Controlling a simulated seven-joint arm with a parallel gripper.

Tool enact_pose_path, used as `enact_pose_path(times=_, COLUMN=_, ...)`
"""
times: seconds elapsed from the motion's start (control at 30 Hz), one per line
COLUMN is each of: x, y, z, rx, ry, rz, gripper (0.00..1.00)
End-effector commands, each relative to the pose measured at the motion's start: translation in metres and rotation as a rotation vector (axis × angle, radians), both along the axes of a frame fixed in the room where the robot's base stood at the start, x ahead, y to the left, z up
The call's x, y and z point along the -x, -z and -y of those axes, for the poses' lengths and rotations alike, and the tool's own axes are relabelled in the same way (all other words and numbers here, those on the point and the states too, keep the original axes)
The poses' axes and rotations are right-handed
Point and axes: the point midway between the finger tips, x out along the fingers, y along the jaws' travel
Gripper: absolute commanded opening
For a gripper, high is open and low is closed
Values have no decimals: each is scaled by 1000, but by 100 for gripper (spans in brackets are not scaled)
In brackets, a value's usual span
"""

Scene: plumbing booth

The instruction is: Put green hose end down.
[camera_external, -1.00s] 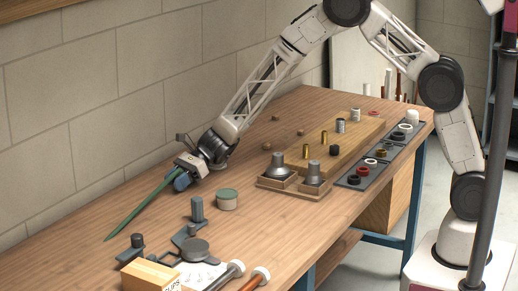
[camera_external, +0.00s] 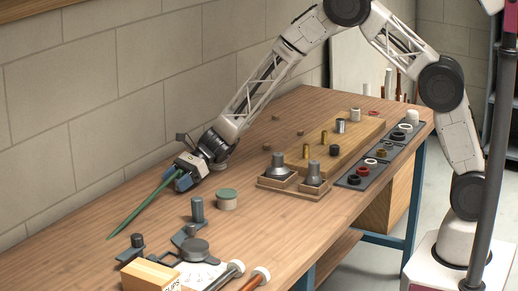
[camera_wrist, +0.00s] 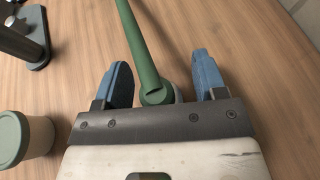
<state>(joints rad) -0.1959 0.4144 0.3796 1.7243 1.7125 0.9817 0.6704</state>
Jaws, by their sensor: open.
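The green hose (camera_external: 140,207) lies along the bench top near the wall, running from my gripper toward the lower left of the external view. In the wrist view the hose (camera_wrist: 142,48) runs up from its open end, which sits between my blue fingers. My gripper (camera_external: 179,182) is low over the bench. In the wrist view my gripper (camera_wrist: 164,85) is open, with a gap on both sides of the hose end. A small grey piece shows beside the hose end, partly hidden by the gripper body.
A green-lidded tub (camera_external: 227,199) stands close to the right of my gripper. A dark post on a base (camera_external: 197,210), a clips box (camera_external: 150,275) and tools are toward the front. A wooden board with fittings (camera_external: 340,145) lies farther right. The block wall is behind.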

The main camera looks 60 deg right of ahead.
Motion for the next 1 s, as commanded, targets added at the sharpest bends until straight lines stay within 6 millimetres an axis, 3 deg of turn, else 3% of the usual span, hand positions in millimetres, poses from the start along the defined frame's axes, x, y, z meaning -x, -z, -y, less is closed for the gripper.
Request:
enact_pose_path(times=0.27, x=6, y=-11, z=24, rx=0, ry=1, rz=2, gripper=65)
enact_pose_path(times=0.7, x=23, y=-36, z=85, rx=0, ry=2, rz=0, gripper=65)
enact_pose_path(times=1.0, x=30, y=-45, z=105, rx=0, ry=1, rz=0, gripper=65)
